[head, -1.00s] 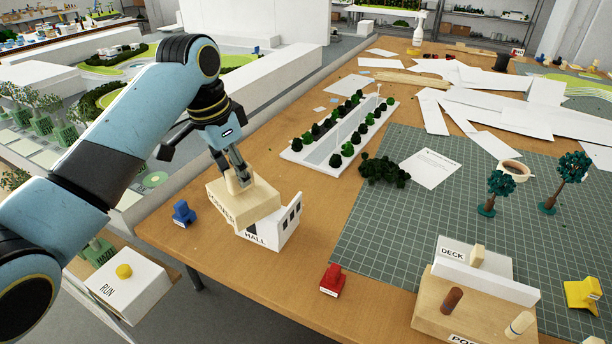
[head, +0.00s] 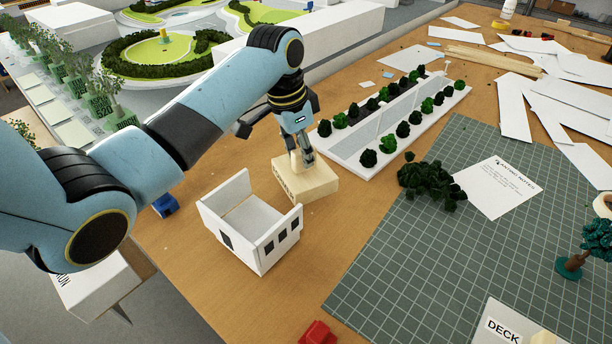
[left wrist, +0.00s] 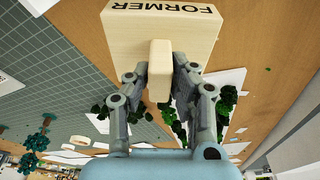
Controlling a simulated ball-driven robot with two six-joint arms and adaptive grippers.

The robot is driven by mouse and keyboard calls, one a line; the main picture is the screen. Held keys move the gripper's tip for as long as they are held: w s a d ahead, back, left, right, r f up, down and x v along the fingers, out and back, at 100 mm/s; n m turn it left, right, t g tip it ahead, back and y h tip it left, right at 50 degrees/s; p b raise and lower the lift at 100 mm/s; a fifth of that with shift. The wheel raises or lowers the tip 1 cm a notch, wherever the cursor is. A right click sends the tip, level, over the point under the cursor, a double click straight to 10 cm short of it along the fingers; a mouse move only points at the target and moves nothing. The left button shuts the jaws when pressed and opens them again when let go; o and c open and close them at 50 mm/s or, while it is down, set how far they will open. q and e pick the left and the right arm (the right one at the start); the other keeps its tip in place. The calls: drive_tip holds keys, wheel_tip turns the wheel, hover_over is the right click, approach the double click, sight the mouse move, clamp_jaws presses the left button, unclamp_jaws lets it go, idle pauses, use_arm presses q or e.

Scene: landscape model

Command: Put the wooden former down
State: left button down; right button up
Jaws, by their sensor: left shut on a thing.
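The wooden former (head: 312,183) is a pale block with a peg handle on top and the word FORMER on its side. My left gripper (head: 303,160) is shut on the handle from above. In the left wrist view the former (left wrist: 190,30) fills the upper middle, with the fingers (left wrist: 160,82) on both sides of its handle. The former is beside the white open-topped hall model (head: 262,232), behind and right of it. It is at or just above the wooden table (head: 190,250); I cannot tell whether it touches. My right gripper does not show.
A white planter strip with green bushes (head: 392,125) lies just behind the former. A dark bush clump (head: 430,185) and a printed sheet (head: 497,187) are to the right by the green cutting mat (head: 400,260). A blue piece (head: 165,205) and a red piece (head: 317,333) stand nearby.

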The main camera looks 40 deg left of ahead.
sight(303, 172)
use_arm(q)
drive_tip(key=shift+w+f, duration=0.1)
drive_tip(key=shift+f, duration=2.4)
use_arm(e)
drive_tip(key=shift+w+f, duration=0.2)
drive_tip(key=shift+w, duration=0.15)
use_arm(q)
drive_tip(key=shift+f, duration=0.1)
drive_tip(key=c, duration=1.1)
unclamp_jaws()
drive_tip(key=shift+c, duration=0.2)
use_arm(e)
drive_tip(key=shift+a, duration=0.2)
use_arm(q)
drive_tip(key=r, duration=0.3)
drive_tip(key=s+r, duration=0.1)
drive_tip(key=r, duration=0.3)
drive_tip(key=s+a+r, duration=0.1)
drive_tip(key=r, duration=0.3)
drive_tip(key=shift+p, duration=0.3)
drive_tip(key=shift+s+r, duration=0.1)
drive_tip(key=shift+r, duration=0.4)
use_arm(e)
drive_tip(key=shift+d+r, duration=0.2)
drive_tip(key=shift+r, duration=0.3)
